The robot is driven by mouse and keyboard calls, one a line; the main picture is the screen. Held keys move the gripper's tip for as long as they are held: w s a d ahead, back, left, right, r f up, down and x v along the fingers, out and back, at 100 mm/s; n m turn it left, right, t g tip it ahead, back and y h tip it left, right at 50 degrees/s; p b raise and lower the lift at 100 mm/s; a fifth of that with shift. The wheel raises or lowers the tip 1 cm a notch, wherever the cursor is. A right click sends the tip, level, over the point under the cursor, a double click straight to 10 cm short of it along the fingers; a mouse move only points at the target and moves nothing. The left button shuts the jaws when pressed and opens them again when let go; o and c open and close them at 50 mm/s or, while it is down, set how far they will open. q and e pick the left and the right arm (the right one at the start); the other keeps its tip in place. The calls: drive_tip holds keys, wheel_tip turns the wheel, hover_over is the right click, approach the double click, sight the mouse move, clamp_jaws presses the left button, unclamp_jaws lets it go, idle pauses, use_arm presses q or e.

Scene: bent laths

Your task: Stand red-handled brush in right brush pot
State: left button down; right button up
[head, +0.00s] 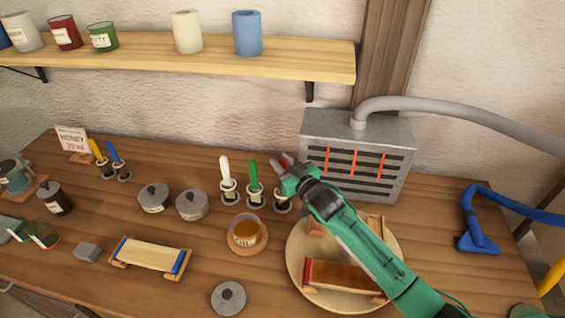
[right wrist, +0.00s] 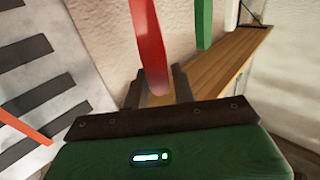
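The red-handled brush (head: 288,159) shows in the head view as a bit of red at my right gripper (head: 280,164). In the right wrist view its red handle (right wrist: 150,45) lies between the two fingers of the right gripper (right wrist: 158,82), with a gap showing beside it, so the fingers look open around it. The right brush pot (head: 282,205) stands just below the gripper, partly covered by it. Whether the brush's lower end is inside this pot is hidden. My left gripper is not in view.
A white brush (head: 225,170) and a green brush (head: 253,173) stand in pots to the left; the green handle (right wrist: 203,22) is close in the wrist view. A grey heater (head: 357,150) with glowing bars stands close right. A round board (head: 298,270) lies in front.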

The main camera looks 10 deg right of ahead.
drive_tip(key=o, duration=0.3)
drive_tip(key=shift+s+d+f, duration=0.1)
drive_tip(key=shift+s+d, duration=0.1)
drive_tip(key=shift+s, duration=0.15)
drive_tip(key=shift+b+v, duration=1.9)
drive_tip(key=shift+v, duration=4.65)
drive_tip(key=shift+a, duration=0.1)
